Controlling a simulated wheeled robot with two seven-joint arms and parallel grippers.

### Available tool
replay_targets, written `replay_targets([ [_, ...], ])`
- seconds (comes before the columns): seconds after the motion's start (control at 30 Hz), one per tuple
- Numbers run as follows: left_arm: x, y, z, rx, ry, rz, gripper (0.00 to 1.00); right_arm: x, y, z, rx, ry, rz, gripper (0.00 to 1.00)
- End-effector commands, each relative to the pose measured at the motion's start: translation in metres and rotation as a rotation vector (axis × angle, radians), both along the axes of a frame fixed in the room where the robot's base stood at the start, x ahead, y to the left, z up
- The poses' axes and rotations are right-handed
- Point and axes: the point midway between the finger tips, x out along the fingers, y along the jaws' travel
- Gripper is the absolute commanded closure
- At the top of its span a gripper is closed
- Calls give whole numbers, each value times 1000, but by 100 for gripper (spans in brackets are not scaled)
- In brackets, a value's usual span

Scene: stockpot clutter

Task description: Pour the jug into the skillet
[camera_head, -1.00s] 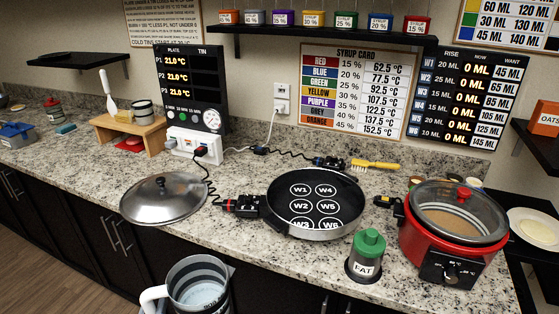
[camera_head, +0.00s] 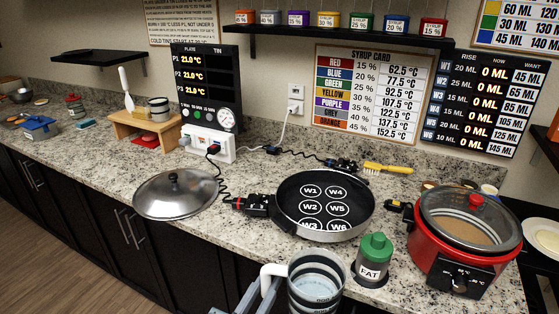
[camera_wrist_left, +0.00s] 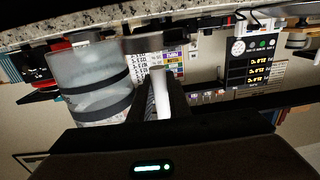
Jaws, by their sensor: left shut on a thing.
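The jug (camera_head: 316,285), clear with dark bands and a white handle (camera_head: 271,272), is at the bottom edge of the head view, in front of the counter edge. It holds some pale liquid and looks about upright. My left gripper (camera_head: 268,288) is shut on the handle; the left wrist view shows the handle (camera_wrist_left: 159,92) between the fingers (camera_wrist_left: 160,100) and the jug (camera_wrist_left: 88,78) beside them. The black skillet (camera_head: 324,233), with wells marked W1 to W6, sits on the counter beyond the jug. My right gripper is not in view.
A green-topped FAT bottle (camera_head: 374,260) stands just right of the jug. A red cooker (camera_head: 440,255) is farther right. A metal lid (camera_head: 175,194) lies left of the skillet, whose cord and handle (camera_head: 258,205) lie between them. The counter's front edge is near the jug.

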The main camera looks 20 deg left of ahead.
Motion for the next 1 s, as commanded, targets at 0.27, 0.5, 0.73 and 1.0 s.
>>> replay_targets([
  [0.27,0,0,2,-2,-4,-1,100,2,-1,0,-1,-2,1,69],
  [0.5,0,0,2,-2,-4,-1,100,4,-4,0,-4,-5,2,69],
  [0.73,7,5,6,2,-6,-4,100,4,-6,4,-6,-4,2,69],
  [1.0,46,41,28,17,-7,-20,100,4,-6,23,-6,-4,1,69],
])
